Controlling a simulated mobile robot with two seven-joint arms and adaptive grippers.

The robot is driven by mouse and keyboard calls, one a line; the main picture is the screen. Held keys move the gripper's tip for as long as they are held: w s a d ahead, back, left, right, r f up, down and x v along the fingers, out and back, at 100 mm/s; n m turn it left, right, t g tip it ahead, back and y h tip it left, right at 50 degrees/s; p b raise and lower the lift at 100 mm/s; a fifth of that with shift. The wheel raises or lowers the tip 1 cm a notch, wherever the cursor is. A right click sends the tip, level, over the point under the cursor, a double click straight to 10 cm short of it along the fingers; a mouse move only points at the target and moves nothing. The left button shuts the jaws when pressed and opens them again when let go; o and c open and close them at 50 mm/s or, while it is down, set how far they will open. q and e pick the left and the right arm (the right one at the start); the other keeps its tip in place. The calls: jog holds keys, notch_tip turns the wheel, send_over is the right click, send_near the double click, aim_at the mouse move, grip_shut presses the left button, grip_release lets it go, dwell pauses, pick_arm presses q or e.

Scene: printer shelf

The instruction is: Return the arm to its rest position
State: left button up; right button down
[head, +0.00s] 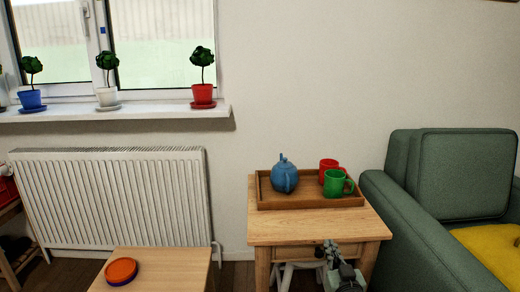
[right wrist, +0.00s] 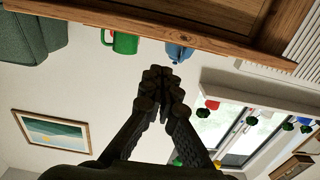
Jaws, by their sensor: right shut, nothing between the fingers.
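My right gripper (head: 328,250) is at the bottom of the head view, in front of the wooden side table (head: 290,232). In the right wrist view its dark fingers (right wrist: 160,80) meet at the tips with nothing between them. It is apart from the things on the table. My left gripper is not in view. On the table is a wooden tray (head: 263,194) holding a blue teapot (head: 285,176), a red mug (head: 327,165) and a green mug (head: 335,184). The teapot (right wrist: 178,52) and green mug (right wrist: 124,43) appear upside down in the right wrist view.
A green armchair (head: 410,215) with a yellow seat (head: 490,253) stands right of the table. A low wooden table (head: 165,268) with an orange-topped round object (head: 121,271) is at the lower left. A radiator (head: 110,200) and sill (head: 120,112) with potted plants are behind.

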jog(key=s+d+f+g+h+p, duration=0.1)
jog(key=s+d+f+g, duration=0.25)
jog(key=s+f, duration=0.35)
jog(key=s+d+f+g+h+p, duration=0.1)
jog(key=s+d+f+g, duration=0.1)
jog(key=s+f+g, duration=0.35)
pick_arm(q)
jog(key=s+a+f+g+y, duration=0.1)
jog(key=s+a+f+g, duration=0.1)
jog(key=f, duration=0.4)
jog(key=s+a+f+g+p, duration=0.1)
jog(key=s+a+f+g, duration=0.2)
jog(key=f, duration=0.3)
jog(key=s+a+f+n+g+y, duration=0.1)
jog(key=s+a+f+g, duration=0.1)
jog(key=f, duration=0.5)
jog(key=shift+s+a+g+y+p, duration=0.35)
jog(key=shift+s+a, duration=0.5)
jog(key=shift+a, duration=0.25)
pick_arm(e)
jog(key=s+d+f+g, duration=0.1)
jog(key=s+f+g, duration=0.1)
jog(key=s, duration=1.1)
jog(key=s+f+n+g, duration=0.1)
jog(key=s+f+g, duration=0.2)
jog(key=s, duration=1)
jog(key=shift+d+g, duration=0.35)
jog(key=shift+g, duration=0.15)
